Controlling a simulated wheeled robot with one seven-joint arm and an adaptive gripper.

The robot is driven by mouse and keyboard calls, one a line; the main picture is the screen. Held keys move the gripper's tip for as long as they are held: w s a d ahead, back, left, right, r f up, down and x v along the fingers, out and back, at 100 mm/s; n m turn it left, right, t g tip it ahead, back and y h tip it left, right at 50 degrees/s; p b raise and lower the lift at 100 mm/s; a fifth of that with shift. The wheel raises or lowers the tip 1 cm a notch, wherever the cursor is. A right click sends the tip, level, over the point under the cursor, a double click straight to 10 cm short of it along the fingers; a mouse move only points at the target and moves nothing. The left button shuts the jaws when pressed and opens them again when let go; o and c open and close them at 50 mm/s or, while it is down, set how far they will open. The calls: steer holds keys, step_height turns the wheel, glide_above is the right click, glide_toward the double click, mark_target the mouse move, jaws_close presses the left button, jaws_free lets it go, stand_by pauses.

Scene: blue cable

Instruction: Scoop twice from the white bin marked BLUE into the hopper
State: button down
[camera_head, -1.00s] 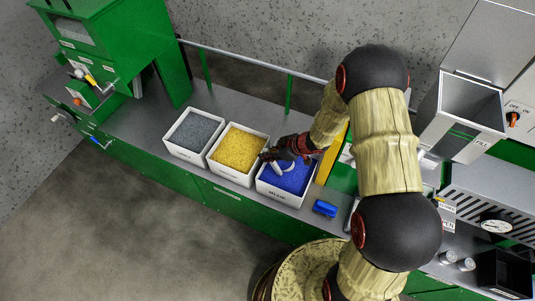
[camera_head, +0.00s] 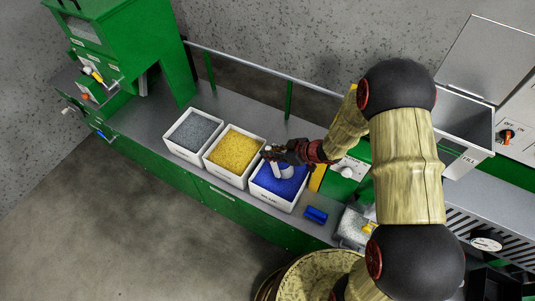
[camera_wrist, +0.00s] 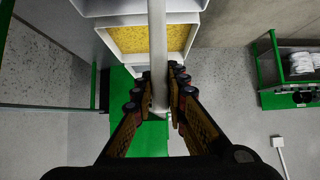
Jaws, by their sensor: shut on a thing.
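The white bin marked BLUE (camera_head: 279,200) stands on the bench, full of blue granules. My gripper (camera_head: 284,153) is over its back edge, shut on the handle of a whitish scoop (camera_head: 284,171). The scoop's head is over the blue granules; I cannot tell whether it touches them or carries any. In the wrist view the pale handle (camera_wrist: 158,55) runs upright between my gripper's fingers (camera_wrist: 160,100). The hopper (camera_head: 467,118), a grey open-topped box with its lid up, stands at the right, partly hidden by my arm.
A bin of yellow granules (camera_head: 208,160) and a bin of grey granules (camera_head: 172,149) stand in a row to the left. A small blue object (camera_head: 316,214) and a clear container (camera_head: 352,228) lie to the right. A rail (camera_head: 265,78) runs behind the bench.

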steer(key=shift+t+y, duration=0.5)
steer(key=shift+y, duration=0.1)
steer(key=shift+s+d+r, duration=0.25)
steer(key=shift+d+r, duration=0.1)
steer(key=shift+r, duration=0.45)
steer(key=shift+s+d+r, duration=0.2)
steer(key=shift+d+r, duration=0.2)
steer(key=shift+r, duration=0.45)
steer(key=shift+s+d+r, duration=0.25)
steer(key=shift+d+r, duration=0.1)
steer(key=shift+r, duration=0.45)
step_height(320, 180, up, 7)
steer(key=s+d+y+p, duration=0.1)
steer(key=d+p, duration=0.1)
steer(key=p, duration=0.3)
steer(key=shift+s+r+t, duration=0.2)
steer(key=shift+t, duration=0.1)
